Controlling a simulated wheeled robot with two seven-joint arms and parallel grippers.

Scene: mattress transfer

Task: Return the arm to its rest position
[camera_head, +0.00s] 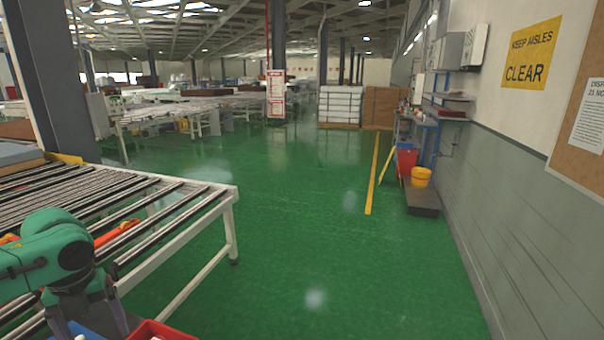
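A green and dark grey arm part shows at the lower left, in front of the roller table (170,205). It appears to be part of my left arm. My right arm and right gripper are out of the picture. At the far left edge, part of a grey-blue slab (18,153), possibly a mattress, lies on the rollers.
A red bin (162,332) is cut off at the bottom edge. The green floor (330,250) is clear ahead. A dark column (48,75) rises at the left.

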